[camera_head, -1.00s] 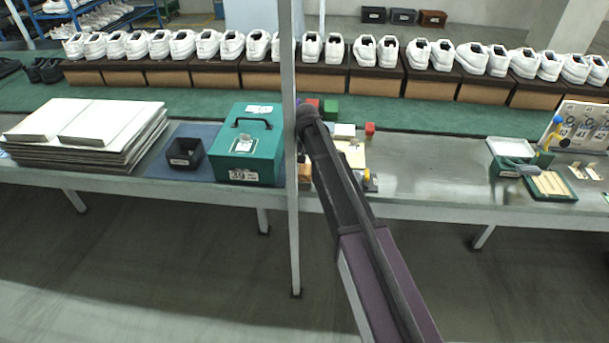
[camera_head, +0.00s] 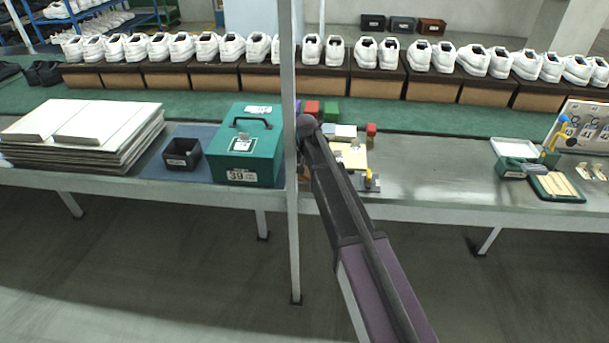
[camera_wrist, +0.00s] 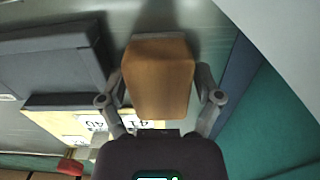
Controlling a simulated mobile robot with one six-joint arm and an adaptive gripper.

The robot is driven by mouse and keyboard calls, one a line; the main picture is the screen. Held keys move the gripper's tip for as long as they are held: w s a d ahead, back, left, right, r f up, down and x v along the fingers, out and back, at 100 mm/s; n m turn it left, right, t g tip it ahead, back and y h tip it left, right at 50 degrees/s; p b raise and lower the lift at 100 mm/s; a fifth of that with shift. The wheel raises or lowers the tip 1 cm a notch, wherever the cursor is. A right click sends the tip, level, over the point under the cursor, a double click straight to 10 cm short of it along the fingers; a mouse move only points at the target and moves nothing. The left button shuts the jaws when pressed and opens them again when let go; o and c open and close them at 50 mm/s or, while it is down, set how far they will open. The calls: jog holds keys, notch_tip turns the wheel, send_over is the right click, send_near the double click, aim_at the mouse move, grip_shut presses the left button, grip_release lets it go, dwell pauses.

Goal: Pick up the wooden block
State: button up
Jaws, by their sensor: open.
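The wooden block (camera_wrist: 158,78) is orange-brown and shows in the middle of the wrist view, on the grey metal table. My gripper (camera_wrist: 160,92) is open, with one finger on each side of the block. A narrow gap shows at the right finger; at the left finger I cannot tell whether it touches. In the head view my arm and the post hide my gripper and nearly all of the block.
The teal box (camera_head: 256,150) stands close by, left of the post (camera_head: 292,230). Red (camera_head: 312,107) and green (camera_head: 331,111) blocks and a pale board (camera_head: 352,157) lie around my arm.

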jog(key=c, duration=1)
jog(key=shift+o, duration=0.2)
jog(key=shift+r, duration=0.1)
jog(key=shift+d+r+p, duration=0.2)
jog(key=shift+r+p, duration=0.35)
jog(key=shift+p, duration=0.1)
notch_tip(320, 180, up, 6)
jog(key=p, duration=0.6)
jog(key=shift+r, duration=0.2)
jog(key=d, duration=1.9)
jog(key=shift+s+d+f, duration=0.3)
jog(key=shift+s+f, duration=0.05)
